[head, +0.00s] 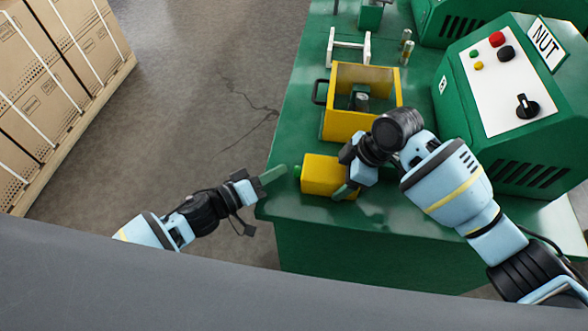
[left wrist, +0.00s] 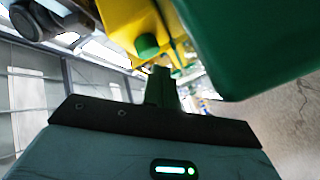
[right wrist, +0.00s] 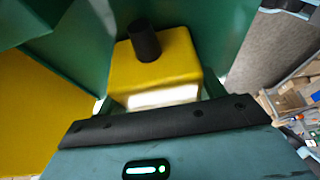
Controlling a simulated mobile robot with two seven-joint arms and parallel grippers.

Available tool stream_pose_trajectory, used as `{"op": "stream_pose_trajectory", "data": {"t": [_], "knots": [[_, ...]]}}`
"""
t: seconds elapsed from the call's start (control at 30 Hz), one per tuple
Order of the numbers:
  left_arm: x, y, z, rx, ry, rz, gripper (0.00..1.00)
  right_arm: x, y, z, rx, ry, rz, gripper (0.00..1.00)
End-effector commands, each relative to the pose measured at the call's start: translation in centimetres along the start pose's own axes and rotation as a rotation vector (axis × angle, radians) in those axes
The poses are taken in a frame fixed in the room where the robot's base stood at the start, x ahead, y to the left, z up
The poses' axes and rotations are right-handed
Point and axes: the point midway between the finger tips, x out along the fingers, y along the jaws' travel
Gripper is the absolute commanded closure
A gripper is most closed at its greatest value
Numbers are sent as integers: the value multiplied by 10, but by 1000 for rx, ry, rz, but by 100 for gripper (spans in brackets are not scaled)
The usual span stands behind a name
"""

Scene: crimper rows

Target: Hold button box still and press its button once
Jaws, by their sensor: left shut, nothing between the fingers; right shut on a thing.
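The yellow button box (head: 320,175) lies on the green bench top near its front left corner. Its green button (head: 297,172) faces left, towards my left gripper. My right gripper (head: 347,172) is shut on the box, one finger on each side; the right wrist view shows the yellow box (right wrist: 180,55) between the fingers, with a black cylinder on it. My left gripper (head: 274,175) is shut and empty, just left of the button, with what looks like a small gap. The left wrist view shows the button (left wrist: 147,45) close beyond the fingertips (left wrist: 162,85).
A yellow bin (head: 345,128) with a metal part inside stands behind the box. A green machine (head: 510,110) with a control panel and NUT sign stands at the right. A white stand (head: 348,45) is further back. Stacked cartons (head: 50,90) stand across the open floor.

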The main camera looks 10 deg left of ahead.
Motion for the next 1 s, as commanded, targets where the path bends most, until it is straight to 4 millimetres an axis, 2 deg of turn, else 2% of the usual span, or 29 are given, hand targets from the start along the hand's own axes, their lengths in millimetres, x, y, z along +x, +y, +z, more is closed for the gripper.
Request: {"op": "stream_pose_trajectory", "data": {"t": [1.0], "knots": [[6, 4, 4, -1, 0, 1, 100, 2, -1, 1, 1, -2, -2, 59]]}}
